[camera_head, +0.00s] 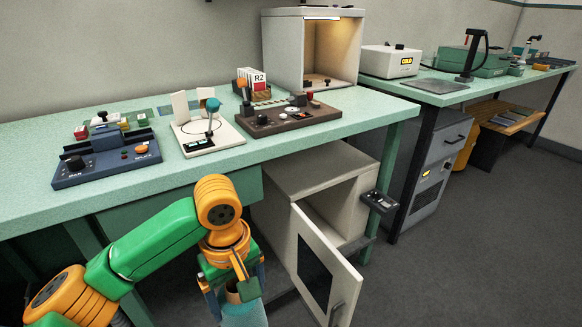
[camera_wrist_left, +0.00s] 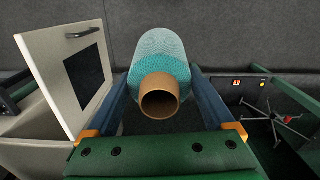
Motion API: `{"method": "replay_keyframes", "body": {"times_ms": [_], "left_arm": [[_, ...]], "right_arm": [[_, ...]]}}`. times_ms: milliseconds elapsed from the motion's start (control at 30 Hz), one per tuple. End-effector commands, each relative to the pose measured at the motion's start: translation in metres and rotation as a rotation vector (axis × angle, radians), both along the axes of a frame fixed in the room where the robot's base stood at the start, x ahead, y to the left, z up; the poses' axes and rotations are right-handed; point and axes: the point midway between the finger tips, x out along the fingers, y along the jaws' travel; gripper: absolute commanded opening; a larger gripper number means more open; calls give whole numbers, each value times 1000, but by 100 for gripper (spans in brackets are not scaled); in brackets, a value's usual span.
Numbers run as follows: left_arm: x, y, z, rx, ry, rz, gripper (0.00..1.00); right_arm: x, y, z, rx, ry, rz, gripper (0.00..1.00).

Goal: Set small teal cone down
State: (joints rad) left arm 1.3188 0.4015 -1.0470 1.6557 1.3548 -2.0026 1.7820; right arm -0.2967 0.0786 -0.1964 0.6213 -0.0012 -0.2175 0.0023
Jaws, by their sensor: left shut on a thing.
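The small teal cone (camera_wrist_left: 160,48) is a wound teal package on a brown tube (camera_wrist_left: 159,96). In the left wrist view its open tube end faces the camera. My left gripper (camera_wrist_left: 160,88) is shut on it, with a blue finger on each side. In the head view the cone (camera_head: 243,315) shows at the bottom edge, partly cut off, below my left gripper (camera_head: 235,285). It is held in front of the bench, below the top. What lies directly under the cone is hidden. My right gripper is not in view.
A white cabinet (camera_head: 308,180) under the bench has its door (camera_head: 325,262) swung open, close to the right of my left gripper. The green bench top (camera_head: 210,168) carries several devices. In the left wrist view a metal star-shaped stand (camera_wrist_left: 273,117) is at right. Grey floor (camera_head: 470,240) is open at right.

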Motion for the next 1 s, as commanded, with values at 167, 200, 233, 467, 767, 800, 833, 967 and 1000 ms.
{"method": "replay_keyframes", "body": {"times_ms": [167,200,233,467,767,800,833,967,1000], "left_arm": [[-25,23,28,4,-5,-388,0],[-30,29,29,5,-4,-436,0],[-34,34,29,5,-3,-468,0],[-61,66,28,2,-1,-632,0],[-61,65,111,-2,2,-640,0],[-61,65,125,-1,1,-639,0],[-61,65,136,-2,1,-639,0],[-61,65,182,-1,1,-638,0],[-61,65,193,-1,1,-638,0]], "right_arm": [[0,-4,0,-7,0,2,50],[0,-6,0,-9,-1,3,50],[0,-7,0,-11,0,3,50],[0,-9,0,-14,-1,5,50],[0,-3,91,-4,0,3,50],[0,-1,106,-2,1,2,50],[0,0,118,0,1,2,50],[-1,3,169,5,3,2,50],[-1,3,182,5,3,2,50]]}}
